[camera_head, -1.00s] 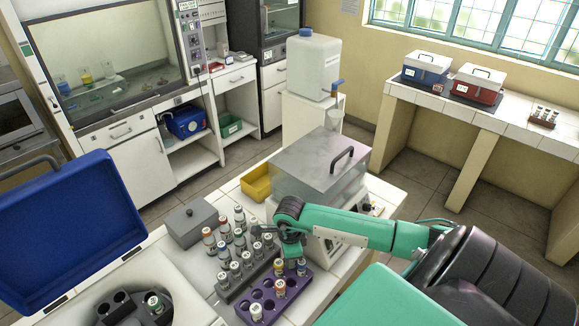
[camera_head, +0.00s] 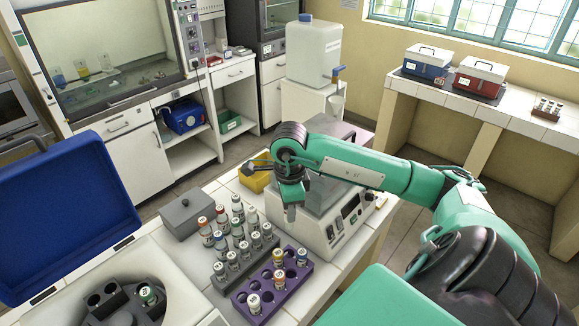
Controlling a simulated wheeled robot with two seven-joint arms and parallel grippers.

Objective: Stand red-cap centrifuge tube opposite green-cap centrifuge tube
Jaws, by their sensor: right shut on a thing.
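The green-cap centrifuge tube (camera_head: 148,295) stands in a hole of the round dark rotor (camera_head: 118,304), inside the open centrifuge at the lower left. My right gripper (camera_head: 291,207) is over the left end of the white water bath, raised behind the racks. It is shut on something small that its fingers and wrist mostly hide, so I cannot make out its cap. A tube with a red-orange cap (camera_head: 279,280) stands in the purple rack (camera_head: 263,313). Red-capped tubes (camera_head: 205,230) also stand at the grey rack's far left. My left gripper is out of view.
The purple rack also holds yellow-, blue- and white-topped tubes. The grey rack (camera_head: 222,287) beside it is crowded with tubes. A grey lidded box (camera_head: 188,216), a yellow bin (camera_head: 256,182) and the water bath (camera_head: 333,230) stand behind. The blue centrifuge lid (camera_head: 65,215) stands open.

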